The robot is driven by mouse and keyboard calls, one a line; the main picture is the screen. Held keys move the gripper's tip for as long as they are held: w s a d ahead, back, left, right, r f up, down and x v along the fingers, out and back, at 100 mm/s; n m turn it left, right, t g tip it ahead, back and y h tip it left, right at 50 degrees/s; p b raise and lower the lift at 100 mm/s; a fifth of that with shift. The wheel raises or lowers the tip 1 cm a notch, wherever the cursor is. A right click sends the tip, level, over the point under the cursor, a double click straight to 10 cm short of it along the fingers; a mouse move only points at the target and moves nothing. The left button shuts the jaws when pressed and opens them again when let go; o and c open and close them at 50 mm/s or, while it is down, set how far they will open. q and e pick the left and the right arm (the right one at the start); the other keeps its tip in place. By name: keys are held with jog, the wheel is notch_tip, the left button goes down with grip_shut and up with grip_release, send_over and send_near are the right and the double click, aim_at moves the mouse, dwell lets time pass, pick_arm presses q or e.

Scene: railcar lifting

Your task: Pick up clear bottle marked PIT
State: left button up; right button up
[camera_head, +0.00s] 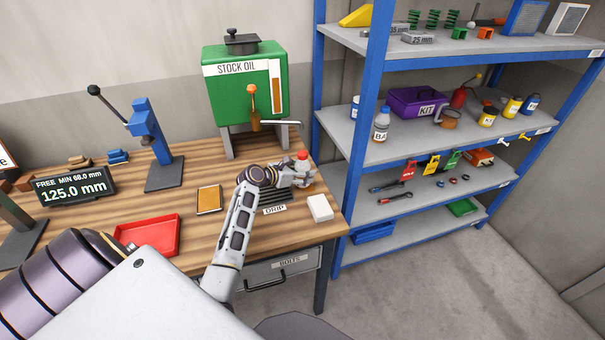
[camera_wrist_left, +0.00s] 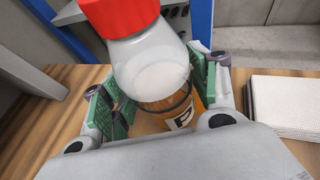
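The clear bottle (camera_wrist_left: 152,68) has a red cap and amber liquid low inside. Its dark-edged label shows a letter like "P"; the rest is hidden. In the head view the bottle's red cap (camera_head: 303,155) shows at the bench's right end, beside the drip grate. My left gripper (camera_head: 302,172) is around the bottle, hiding most of its body. In the left wrist view the green-padded fingers (camera_wrist_left: 158,95) stand apart on both sides of the bottle. A gap shows at the left pad; the right pad is close to or touching it. My right gripper is out of view.
The green stock oil tank (camera_head: 240,95) stands behind the gripper. The blue shelf post (camera_head: 362,110) is close on the right. A yellow-brown pad (camera_head: 209,199) and red tray (camera_head: 150,236) lie left.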

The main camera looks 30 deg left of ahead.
aim_at(303, 153)
pick_arm(q)
jog(key=c, duration=0.6)
jog(key=shift+c, duration=0.2)
jog(key=shift+r, duration=5.05)
